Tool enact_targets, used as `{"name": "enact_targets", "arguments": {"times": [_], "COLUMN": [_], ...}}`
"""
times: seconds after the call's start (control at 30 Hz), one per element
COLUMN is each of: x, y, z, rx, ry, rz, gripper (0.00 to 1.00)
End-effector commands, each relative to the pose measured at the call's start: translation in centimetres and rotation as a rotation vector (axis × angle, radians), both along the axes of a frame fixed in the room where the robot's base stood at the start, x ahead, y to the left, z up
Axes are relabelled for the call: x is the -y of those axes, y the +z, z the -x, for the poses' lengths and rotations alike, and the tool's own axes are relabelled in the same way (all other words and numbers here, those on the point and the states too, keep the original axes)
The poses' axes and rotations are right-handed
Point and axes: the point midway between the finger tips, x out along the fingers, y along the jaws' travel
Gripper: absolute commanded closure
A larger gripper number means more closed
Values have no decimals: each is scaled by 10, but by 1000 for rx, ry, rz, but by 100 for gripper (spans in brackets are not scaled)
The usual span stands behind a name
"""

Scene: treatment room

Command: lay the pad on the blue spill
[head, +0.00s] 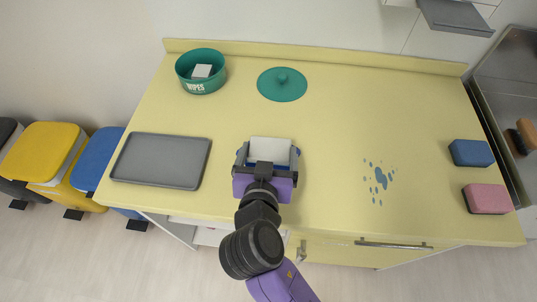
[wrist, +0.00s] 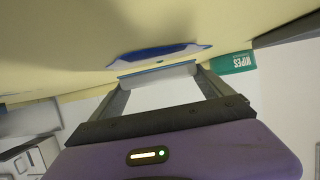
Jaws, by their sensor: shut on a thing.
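My gripper (head: 271,157) is shut on a white pad (head: 269,148), above the middle of the counter. The pad also shows between the fingers in the wrist view (wrist: 160,95). A flat blue thing (head: 296,157) shows at both sides under the gripper and beyond the pad in the wrist view (wrist: 160,53); the pad and gripper hide most of it. I cannot tell whether the pad touches it. The blue spill (head: 380,178), a splash with several drops, lies on the counter to the right of my gripper, with nothing on it.
A grey tray (head: 160,184) lies at left. A green wipes tub (head: 203,84) and a green lid (head: 282,92) stand at the back. Blue (head: 471,153) and pink (head: 487,199) blocks sit at right. The counter (head: 335,130) between gripper and spill is clear.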

Motion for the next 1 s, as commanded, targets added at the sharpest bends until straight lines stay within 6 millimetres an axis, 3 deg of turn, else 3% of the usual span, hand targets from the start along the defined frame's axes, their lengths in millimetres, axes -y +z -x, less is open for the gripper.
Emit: {"name": "enact_targets", "arguments": {"times": [0.13, 0.5, 0.53, 0.57, 0.9, 1.0], "x": [0, 0, 0, 0, 0, -2], "y": [-13, -18, -17, -16, -12, -10], "z": [0, 0, 0, 0, 0, 10], "rx": [0, 1, 1, 1, 1, 2], "ry": [1, 1, 1, 1, 2, 4], "rz": [1, 0, 0, 0, -1, -1], "gripper": [48, 48, 8, 2, 0, 0]}}
